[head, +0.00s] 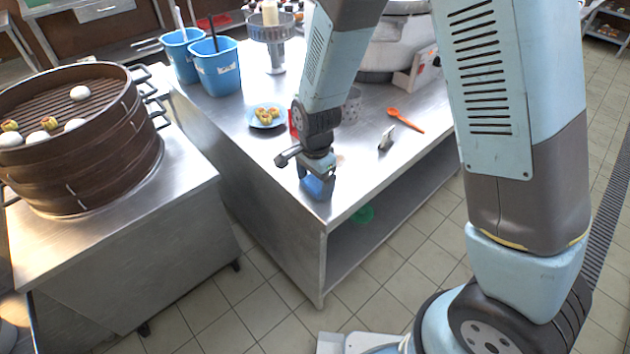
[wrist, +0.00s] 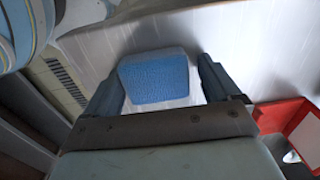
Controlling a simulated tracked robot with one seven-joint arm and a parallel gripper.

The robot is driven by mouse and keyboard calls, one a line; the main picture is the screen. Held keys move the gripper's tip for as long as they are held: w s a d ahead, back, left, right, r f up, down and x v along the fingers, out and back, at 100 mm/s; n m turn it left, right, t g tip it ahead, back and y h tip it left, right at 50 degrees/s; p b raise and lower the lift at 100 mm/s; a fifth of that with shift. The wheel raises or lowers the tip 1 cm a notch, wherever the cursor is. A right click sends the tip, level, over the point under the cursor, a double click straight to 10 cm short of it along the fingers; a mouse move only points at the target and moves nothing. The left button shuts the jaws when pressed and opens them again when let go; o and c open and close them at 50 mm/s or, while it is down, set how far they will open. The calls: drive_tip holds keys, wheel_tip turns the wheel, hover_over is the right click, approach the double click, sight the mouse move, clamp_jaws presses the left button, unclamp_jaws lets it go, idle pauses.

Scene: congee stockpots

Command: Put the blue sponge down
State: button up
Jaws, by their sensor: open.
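The blue sponge (wrist: 158,78) lies between the two open fingers of my gripper (wrist: 160,88) in the wrist view. A strip of bare metal shows between the sponge and the right finger; on the left the sponge is close to the finger. In the head view the sponge (head: 318,187) is at the near corner of the steel table (head: 270,190), under my gripper (head: 314,178). It appears to rest on the tabletop. My gripper partly hides it in the head view.
A stacked bamboo steamer (head: 75,150) is at far left. The table's front edge is close to the sponge.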

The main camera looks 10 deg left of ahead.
sight(317, 181)
drive_tip(key=shift+s+d+f, duration=0.3)
drive_tip(key=shift+s+f, duration=0.15)
drive_tip(key=shift+f, duration=0.1)
drive_tip(key=shift+w+a+r, duration=0.1)
drive_tip(key=shift+w+r, duration=0.1)
drive_tip(key=shift+r, duration=0.4)
wheel_tip(317, 181, up, 12)
drive_tip(key=w+d+r+n, duration=0.1)
drive_tip(key=w+d+r, duration=0.1)
drive_tip(key=d+r, duration=0.5)
drive_tip(key=s+d+r+n+t, duration=0.1)
drive_tip(key=s+d+r+n, duration=0.1)
drive_tip(key=s+d+r, duration=0.2)
drive_tip(key=s+d+r+n+t, duration=0.2)
drive_tip(key=s+d+r, duration=0.2)
drive_tip(key=d, duration=0.7)
drive_tip(key=s+d+r+n+t, duration=0.2)
drive_tip(key=s+d+r+n, duration=0.1)
drive_tip(key=d+r, duration=0.4)
drive_tip(key=shift+s+d+r, duration=0.15)
drive_tip(key=shift+s+d, duration=0.5)
drive_tip(key=shift+s, duration=0.1)
drive_tip(key=shift+c, duration=0.3)
